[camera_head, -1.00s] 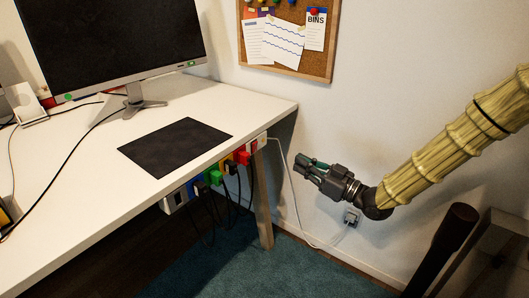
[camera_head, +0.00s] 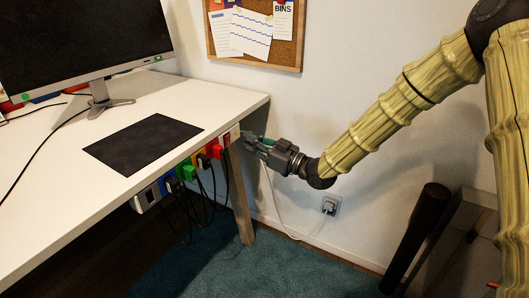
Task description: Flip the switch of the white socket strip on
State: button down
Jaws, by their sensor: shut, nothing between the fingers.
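The white socket strip (camera_head: 147,197) runs under the desk's front edge, with several coloured plugs in it: blue (camera_head: 169,184), green (camera_head: 187,173), yellow and red (camera_head: 215,150). Its right end (camera_head: 234,132) shows by the desk corner. The switch itself is too small to make out, and the strip is partly covered by plugs and cables. My gripper (camera_head: 247,140) is shut and empty. It points left, close to the right end of the strip near the desk leg. I cannot tell whether it touches the strip.
The white desk (camera_head: 60,170) carries a monitor (camera_head: 85,40) and a black mat (camera_head: 143,145). A wooden desk leg (camera_head: 240,205) stands below the gripper. A wall outlet (camera_head: 330,205) with a white cable is behind. Black cables hang under the desk.

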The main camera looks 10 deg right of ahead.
aim_at(226, 132)
jog(key=b+x, duration=0.1)
jog(key=x, duration=0.4)
jog(key=shift+a+r, duration=0.1)
dwell(0.3)
jog(key=shift+w+a+r+h+p, duration=0.25)
jog(key=shift+r+h+p, duration=0.1)
jog(key=shift+p, duration=0.85)
jog(key=shift+f+b, duration=0.3)
jog(key=shift+f, duration=0.05)
jog(key=r+p+v, duration=0.3)
jog(key=p+v, duration=0.1)
jog(key=v, duration=1)
jog(key=shift+d, duration=0.15)
